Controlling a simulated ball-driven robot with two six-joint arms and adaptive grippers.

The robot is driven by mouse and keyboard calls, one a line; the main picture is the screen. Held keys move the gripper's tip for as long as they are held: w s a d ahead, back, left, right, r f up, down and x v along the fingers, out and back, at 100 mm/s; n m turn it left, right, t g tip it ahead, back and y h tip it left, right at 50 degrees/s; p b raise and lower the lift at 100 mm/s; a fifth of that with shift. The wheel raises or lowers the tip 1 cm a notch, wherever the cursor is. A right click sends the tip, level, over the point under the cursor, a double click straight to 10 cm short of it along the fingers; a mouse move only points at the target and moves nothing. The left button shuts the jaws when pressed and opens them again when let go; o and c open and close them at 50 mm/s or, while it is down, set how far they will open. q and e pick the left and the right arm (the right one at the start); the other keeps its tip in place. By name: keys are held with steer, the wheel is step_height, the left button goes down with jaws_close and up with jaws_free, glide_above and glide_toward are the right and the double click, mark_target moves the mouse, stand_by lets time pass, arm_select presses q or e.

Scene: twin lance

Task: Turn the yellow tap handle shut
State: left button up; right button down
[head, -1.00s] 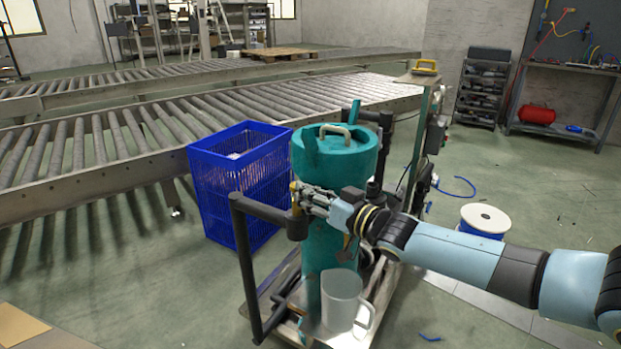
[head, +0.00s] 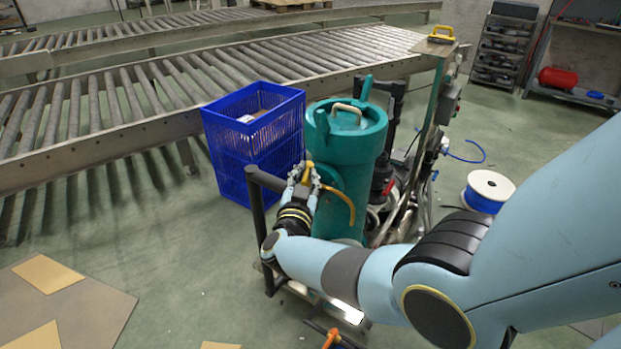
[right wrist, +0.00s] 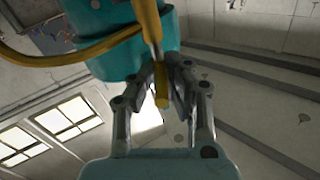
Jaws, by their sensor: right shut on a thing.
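The yellow tap handle (head: 308,172) is on the front left side of the teal cylindrical tank (head: 345,140). My right gripper (head: 304,178) reaches it from below and in front, and its fingers are shut on the handle. In the right wrist view the yellow handle (right wrist: 161,90) runs down between the two fingertips (right wrist: 160,85), its rounded end showing just past them. The teal body (right wrist: 110,50) is behind it. The fingers partly cover the handle in the head view. My left gripper is not in view.
A yellow hose (head: 345,200) curves beside the handle. A black rail (head: 258,205) stands just left of my gripper. A blue crate (head: 250,150) is behind it. My right arm hides much of the cart. A roller conveyor (head: 150,110) and a cable spool (head: 488,188) stand farther off.

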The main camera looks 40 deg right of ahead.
steer(key=shift+w+a+m+g+h+b, duration=0.2)
steer(key=shift+m+g+h+b, duration=0.4)
steer(key=shift+m+g+b, duration=0.4)
steer(key=shift+w+a+m+g+h+b, duration=0.1)
steer(key=shift+w+m+g+h+b, duration=0.2)
steer(key=shift+m+g+h+b, duration=0.65)
steer(key=shift+w+a+m+g+h+b, duration=0.1)
steer(key=shift+w+m+g+h+b, duration=0.3)
steer(key=shift+g+b, duration=0.95)
steer(key=shift+s, duration=0.15)
steer(key=c, duration=1.4)
jaws_free()
steer(key=shift+r, duration=0.1)
steer(key=shift+o, duration=0.3)
steer(key=v, duration=0.7)
steer(key=shift+a, duration=0.2)
